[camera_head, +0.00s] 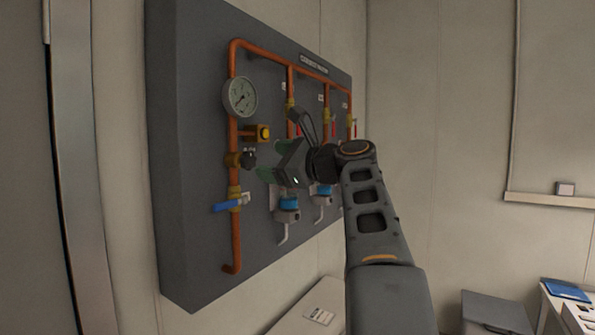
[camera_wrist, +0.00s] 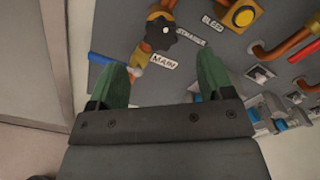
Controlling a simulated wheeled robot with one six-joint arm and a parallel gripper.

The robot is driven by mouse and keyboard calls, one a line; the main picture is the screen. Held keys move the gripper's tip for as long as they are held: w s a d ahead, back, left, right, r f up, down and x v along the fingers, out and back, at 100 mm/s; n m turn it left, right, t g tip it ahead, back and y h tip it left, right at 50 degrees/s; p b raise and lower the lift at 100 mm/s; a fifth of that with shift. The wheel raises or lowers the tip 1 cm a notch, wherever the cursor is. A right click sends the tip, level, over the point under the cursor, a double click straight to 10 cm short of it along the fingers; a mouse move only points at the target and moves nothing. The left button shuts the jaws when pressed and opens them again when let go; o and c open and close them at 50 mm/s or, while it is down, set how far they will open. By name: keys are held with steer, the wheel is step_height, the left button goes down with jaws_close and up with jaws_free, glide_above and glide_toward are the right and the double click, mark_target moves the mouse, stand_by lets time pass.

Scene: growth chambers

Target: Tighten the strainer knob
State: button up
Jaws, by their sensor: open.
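The strainer knob (camera_head: 249,159) is a black lobed knob on a brass fitting of the orange pipe, left on the grey wall panel. In the wrist view the knob (camera_wrist: 161,30) shows near the top, beside a label reading STRAINER. My gripper (camera_head: 272,160) is open, with green fingers pointing at the panel, just right of the knob in the head view. In the wrist view the fingers (camera_wrist: 162,70) are apart with nothing between them, and the knob appears beyond their tips. I see no contact with the knob.
A pressure gauge (camera_head: 240,97) is above the knob, and a yellow bleed button (camera_head: 264,133) is close above right. A blue-handled main valve (camera_head: 230,206) is below. Blue-topped taps (camera_head: 288,203) line the panel to the right. The wall left of the panel is bare.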

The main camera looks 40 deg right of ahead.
steer(key=b+v, duration=0.1)
steer(key=v, duration=0.5)
stand_by(0.6)
